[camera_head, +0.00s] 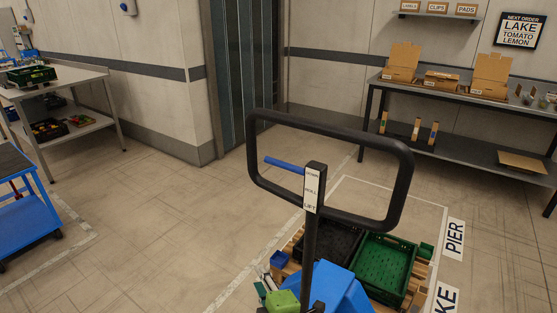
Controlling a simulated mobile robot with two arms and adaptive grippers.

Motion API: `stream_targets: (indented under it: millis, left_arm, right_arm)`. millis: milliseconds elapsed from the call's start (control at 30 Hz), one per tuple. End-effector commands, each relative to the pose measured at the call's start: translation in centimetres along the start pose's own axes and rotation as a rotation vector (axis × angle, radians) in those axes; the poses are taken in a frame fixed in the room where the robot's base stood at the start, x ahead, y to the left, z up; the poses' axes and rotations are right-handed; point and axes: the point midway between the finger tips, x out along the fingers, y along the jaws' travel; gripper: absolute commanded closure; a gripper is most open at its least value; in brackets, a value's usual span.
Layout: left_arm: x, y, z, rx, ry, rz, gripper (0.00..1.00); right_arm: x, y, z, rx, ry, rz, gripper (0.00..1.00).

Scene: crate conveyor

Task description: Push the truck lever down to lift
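The pallet truck's black loop handle (400,190) stands upright in the middle foreground. A blue lever (284,165) sticks out to the left from the handle's head, inside the loop, its tip slightly higher than its root. A white label plate (311,189) on the head carries several words, with ROLL in the middle and LIFT at the bottom. The lever meets the head near the plate's upper part. The blue truck body (333,284) shows below, in front of a loaded pallet (418,283).
A green crate (384,267) and a black crate (328,244) sit on the pallet. A bench (470,95) with open cartons stands at the back right. A grey table (62,82) and a blue cart (30,225) are at left. The floor between is clear.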

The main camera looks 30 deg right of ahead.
Motion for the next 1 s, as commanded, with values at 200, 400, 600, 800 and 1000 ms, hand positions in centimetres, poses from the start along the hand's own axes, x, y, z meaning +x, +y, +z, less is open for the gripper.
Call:
stream_targets:
  millis: [200, 400, 600, 800, 1000]
  left_arm:
    - [-0.7, 0.5, -0.1, -0.003, 0.000, 0.005, 0.53]
    - [-0.9, -0.2, -0.1, -0.004, 0.000, -0.003, 0.53]
    - [-1.6, -0.6, -0.2, -0.006, 0.001, -0.008, 0.53]
    - [-2.8, -0.7, -0.5, -0.006, 0.004, -0.008, 0.53]
    - [-3.6, -0.7, -0.7, -0.005, 0.006, -0.008, 0.53]
  right_arm:
    - [-6.6, 18.3, 0.6, -0.237, -0.093, 0.321, 0.71]
    - [-10.6, 24.6, 1.3, -0.332, -0.162, 0.439, 0.71]
    - [-9.7, 26.4, 1.5, -0.345, -0.171, 0.456, 0.71]
    - [-6.0, 28.3, 1.8, -0.344, -0.171, 0.455, 0.71]
    - [-2.3, 30.1, 2.2, -0.342, -0.170, 0.453, 0.71]
